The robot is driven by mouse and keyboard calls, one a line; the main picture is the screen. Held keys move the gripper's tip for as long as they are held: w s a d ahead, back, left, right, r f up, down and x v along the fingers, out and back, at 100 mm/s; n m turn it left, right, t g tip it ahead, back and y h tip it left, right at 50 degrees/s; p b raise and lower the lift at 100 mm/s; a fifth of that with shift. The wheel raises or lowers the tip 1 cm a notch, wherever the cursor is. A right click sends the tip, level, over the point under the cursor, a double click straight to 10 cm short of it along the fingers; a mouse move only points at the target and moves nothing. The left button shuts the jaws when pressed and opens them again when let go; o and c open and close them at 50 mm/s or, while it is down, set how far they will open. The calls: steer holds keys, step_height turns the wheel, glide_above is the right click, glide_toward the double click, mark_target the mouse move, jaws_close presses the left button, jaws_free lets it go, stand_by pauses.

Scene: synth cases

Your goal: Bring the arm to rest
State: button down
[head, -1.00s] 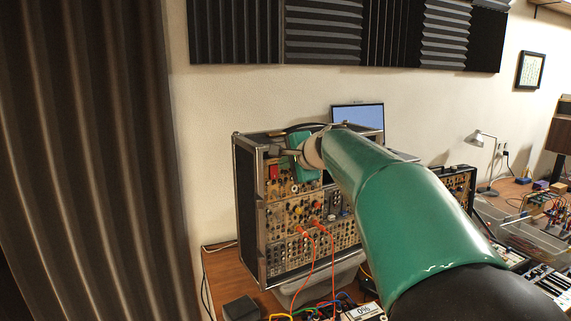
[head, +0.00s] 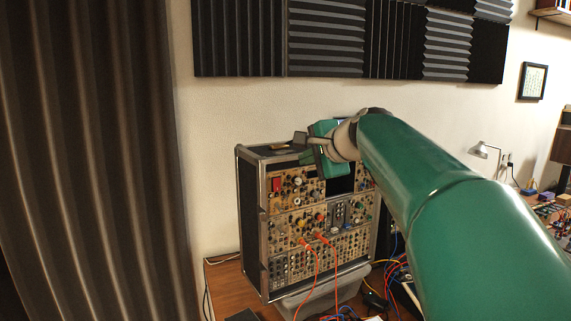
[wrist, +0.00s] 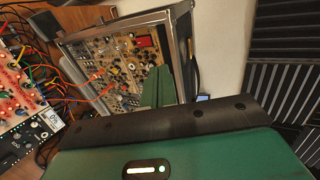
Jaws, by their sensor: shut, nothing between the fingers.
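My green arm reaches in from the right in the head view. My gripper (head: 302,148) is at its far end, in front of the upper part of the synth case (head: 243,215) and near its top edge. In the wrist view my gripper (wrist: 158,75) shows as green fingers closed together, pointing at the case's panel, with nothing held. I cannot tell how far the fingertips are from the panel.
Orange cables (head: 315,270) hang from the panel to the desk. A grey bin (head: 330,288) lies under the case. A dark curtain (head: 90,160) hangs at left. The wall left of the case is bare.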

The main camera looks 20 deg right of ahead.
steer(key=s+a+f+n+g, duration=0.3)
steer(key=s+a+f+n, duration=0.3)
steer(key=s+f, duration=0.5)
steer(key=s+a+f+n+g, duration=0.2)
steer(key=s+a+f+n, duration=0.4)
steer(key=s+a+f, duration=0.2)
step_height(320, 180, down, 3)
steer(key=s, duration=0.2)
steer(key=shift+s+r+n+g+h, duration=0.15)
steer(key=shift+s+n+g+h, duration=0.25)
steer(key=c, duration=1.9)
jaws_free()
steer(key=s+f+n+g+h, duration=0.1)
steer(key=s+f+n, duration=0.2)
steer(key=s+f, duration=0.3)
steer(key=shift+a, duration=0.25)
steer(key=o, duration=0.5)
steer(key=shift+f+n, duration=0.3)
steer(key=shift+s+a, duration=0.1)
steer(key=shift+s, duration=0.05)
